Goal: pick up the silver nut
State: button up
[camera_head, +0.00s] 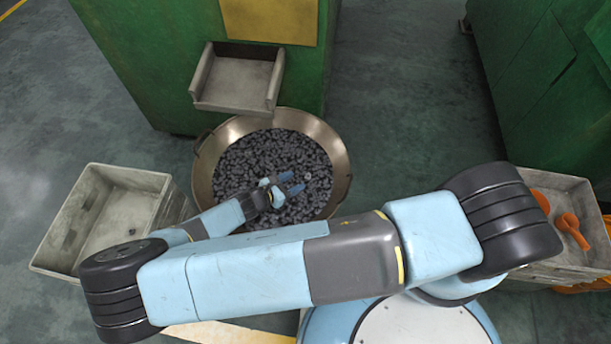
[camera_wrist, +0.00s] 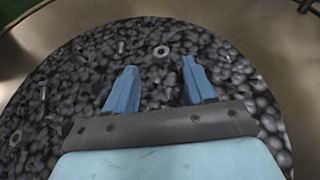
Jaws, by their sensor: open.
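A silver nut (camera_wrist: 161,51) lies on the pile of dark parts in a wide metal bowl (camera_head: 341,165). In the wrist view it is just beyond my fingertips and lines up with the gap between them. A small bright spot in the head view (camera_head: 308,176), just right of my fingers, looks like this nut. My gripper (camera_wrist: 159,66) is open and empty, with its two blue fingers apart. It also shows over the bowl in the head view (camera_head: 291,183). Another nut-like piece (camera_wrist: 15,138) lies at the left of the pile in the wrist view. How high my fingertips are is unclear.
A green machine (camera_head: 160,70) with a grey chute (camera_head: 236,85) stands behind the bowl. A grey crate (camera_head: 62,240) with a small dark piece (camera_head: 132,231) inside is at left. A grey crate (camera_head: 555,183) with orange parts (camera_head: 570,230) is at right. The bowl's rim surrounds my gripper.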

aim_at(306, 177)
jog(key=shift+x, duration=2.75)
jog(key=shift+s+f, duration=0.1)
jog(key=shift+c, duration=0.2)
jog(key=shift+s+a+f, duration=0.1)
jog(key=shift+f, duration=0.05)
grip_shut()
